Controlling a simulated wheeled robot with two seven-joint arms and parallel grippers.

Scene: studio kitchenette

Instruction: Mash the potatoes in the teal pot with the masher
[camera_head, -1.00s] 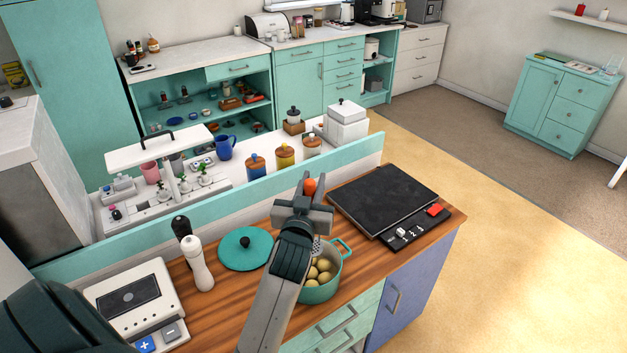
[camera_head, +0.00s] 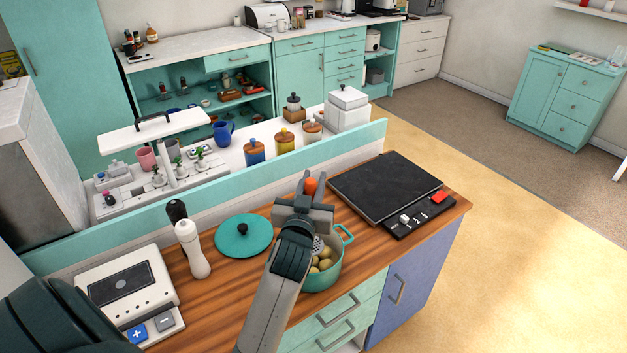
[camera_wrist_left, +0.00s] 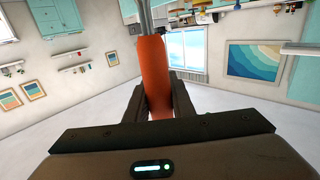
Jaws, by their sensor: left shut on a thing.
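The teal pot (camera_head: 325,279) stands on the wooden counter with several whole-looking potatoes (camera_head: 325,262) in it. My left gripper (camera_head: 308,196) is above the pot, shut on the orange handle of the masher (camera_head: 311,185). In the left wrist view the masher handle (camera_wrist_left: 153,75) runs between the fingers (camera_wrist_left: 160,98), with a metal shaft beyond it. A bit of the perforated masher head (camera_head: 318,246) shows at the pot's opening, beside the potatoes. My arm hides part of the pot and most of the masher. My right gripper is not in view.
The teal lid (camera_head: 244,238) lies on the counter left of the pot. Two mills (camera_head: 193,250), one white and one dark, stand left of it, with a white scale-like device (camera_head: 125,292) beyond. A black cooktop (camera_head: 385,187) is at the right. A teal ledge (camera_head: 240,207) runs behind.

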